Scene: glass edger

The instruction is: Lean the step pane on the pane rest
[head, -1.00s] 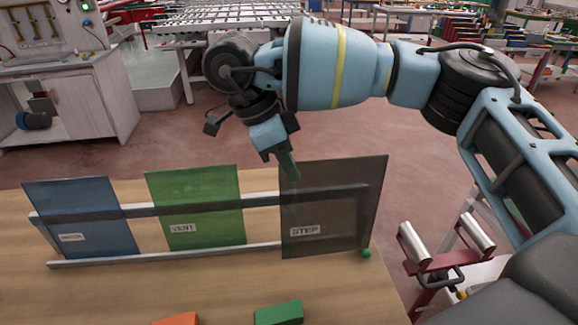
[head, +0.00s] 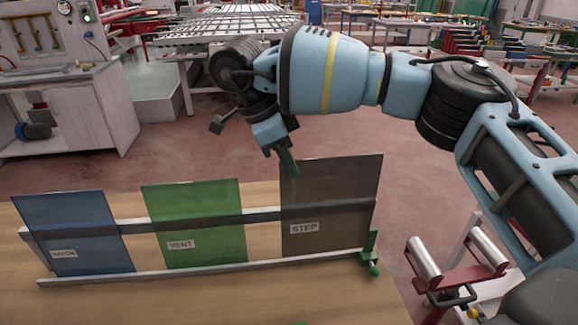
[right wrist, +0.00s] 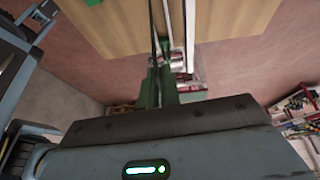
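The step pane (head: 330,205) is dark, see-through grey glass with a STEP label. It stands nearly upright at the right end of the pane rest (head: 262,215). Its lower edge appears at the lower rail, though contact is hard to tell. My right gripper (head: 288,163) is at the pane's upper left corner, its green fingers closed on the edge. In the right wrist view the fingers (right wrist: 158,88) meet the thin dark pane (right wrist: 153,40), seen edge-on. My left gripper is out of view.
A blue pane (head: 70,235) and a green VENT pane (head: 193,222) lean on the same rest, left of the step pane. The wooden bench front (head: 220,300) is mostly clear. A red roller stand (head: 455,270) is at right.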

